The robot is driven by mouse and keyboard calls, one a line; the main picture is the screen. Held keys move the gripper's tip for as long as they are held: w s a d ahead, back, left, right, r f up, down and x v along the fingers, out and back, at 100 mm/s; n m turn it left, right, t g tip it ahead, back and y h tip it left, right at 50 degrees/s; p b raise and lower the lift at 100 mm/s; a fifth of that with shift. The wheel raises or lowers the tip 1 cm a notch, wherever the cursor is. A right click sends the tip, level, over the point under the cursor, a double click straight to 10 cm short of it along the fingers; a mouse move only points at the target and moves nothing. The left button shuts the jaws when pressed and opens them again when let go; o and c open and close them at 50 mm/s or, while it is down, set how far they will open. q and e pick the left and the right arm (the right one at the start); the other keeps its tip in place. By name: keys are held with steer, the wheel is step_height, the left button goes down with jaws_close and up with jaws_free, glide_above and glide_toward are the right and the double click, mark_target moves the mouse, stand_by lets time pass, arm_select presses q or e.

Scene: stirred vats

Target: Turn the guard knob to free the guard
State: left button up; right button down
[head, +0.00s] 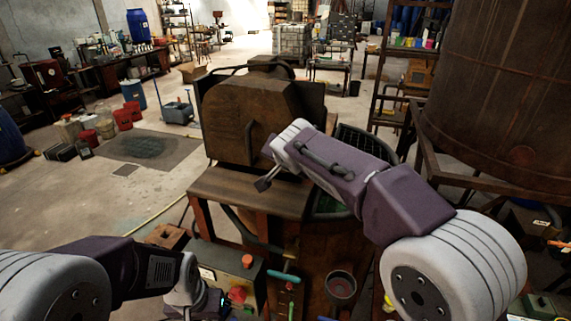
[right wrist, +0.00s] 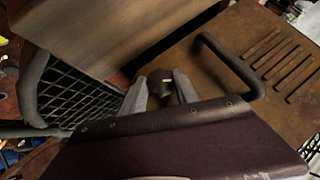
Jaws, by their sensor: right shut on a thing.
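My right gripper (head: 266,181) reaches over the machine's front ledge in the head view. In the right wrist view its two grey fingers (right wrist: 160,90) are closed on a small dark knob (right wrist: 159,76), with one finger on each side. The knob is mostly hidden by the fingers, and its turn angle cannot be read. The mesh guard (right wrist: 78,97) lies left of the fingers in the right wrist view. Part of it shows behind my right arm in the head view (head: 352,143). My left gripper (head: 198,303) is low at the bottom edge, its fingers not clearly seen.
A rusty brown machine housing (head: 235,115) with a bent bar handle (head: 249,142) stands behind the ledge (head: 235,192). A control box (head: 238,272) with red buttons is near my left gripper. A large rusty vat (head: 500,75) stands at right. Open floor lies at left.

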steer(key=shift+w+a+r+n+g+h+p, duration=0.2)
steer(key=shift+r+n+g+h+p, duration=0.3)
steer(key=shift+h+p, duration=0.5)
steer(key=shift+a+n+g+h+p, duration=0.1)
steer(key=shift+n+g+h+p, duration=0.3)
steer(key=shift+n+h+p, duration=1)
steer(key=shift+f+m+p, duration=0.1)
steer(key=shift+m+p, duration=0.3)
steer(key=shift+p, duration=0.3)
steer(key=c, duration=0.9)
jaws_free()
steer(key=shift+s+f, duration=0.1)
